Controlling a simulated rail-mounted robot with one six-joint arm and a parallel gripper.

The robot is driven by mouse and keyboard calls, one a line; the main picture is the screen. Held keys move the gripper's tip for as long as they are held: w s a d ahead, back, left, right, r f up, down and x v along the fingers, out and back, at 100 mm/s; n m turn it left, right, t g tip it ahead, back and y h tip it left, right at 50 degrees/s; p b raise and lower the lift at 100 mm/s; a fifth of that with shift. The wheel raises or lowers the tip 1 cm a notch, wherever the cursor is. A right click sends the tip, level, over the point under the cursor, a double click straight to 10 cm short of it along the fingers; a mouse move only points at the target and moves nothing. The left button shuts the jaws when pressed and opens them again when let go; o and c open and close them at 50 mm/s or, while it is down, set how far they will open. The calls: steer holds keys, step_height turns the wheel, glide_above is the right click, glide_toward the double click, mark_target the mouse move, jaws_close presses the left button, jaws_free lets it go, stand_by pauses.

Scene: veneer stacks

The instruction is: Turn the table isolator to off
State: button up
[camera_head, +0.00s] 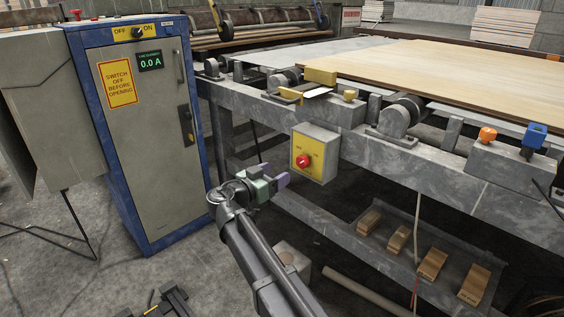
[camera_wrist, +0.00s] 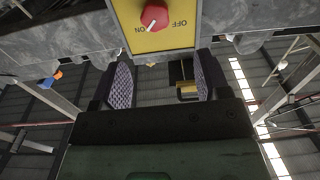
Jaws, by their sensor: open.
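The table isolator (camera_head: 328,150) is a grey box with a yellow plate, fixed to the side of the table frame. Its red knob (camera_head: 302,161) faces my arm. In the wrist view the red knob (camera_wrist: 153,17) is at the top edge, on the yellow plate (camera_wrist: 165,40) with upside-down OFF and ON lettering. The knob's white mark points down in that view, near the ON lettering. My gripper (camera_head: 274,175) is open and empty, left of and below the isolator box, apart from the knob. Its two purple pads (camera_wrist: 164,80) show below the knob in the wrist view.
A blue-framed cabinet (camera_head: 150,150) with its own OFF/ON switch (camera_head: 137,33) and a 0.0 A display stands left. Orange (camera_head: 487,135) and blue (camera_head: 535,136) controls sit on the frame at right. Wooden blocks (camera_head: 432,263) lie on a low shelf beneath the table.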

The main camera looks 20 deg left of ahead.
mark_target(300, 162)
steer(key=x, duration=1.1)
steer(key=shift+d, duration=0.25)
steer(key=shift+s, duration=0.1)
steer(key=c, duration=0.9)
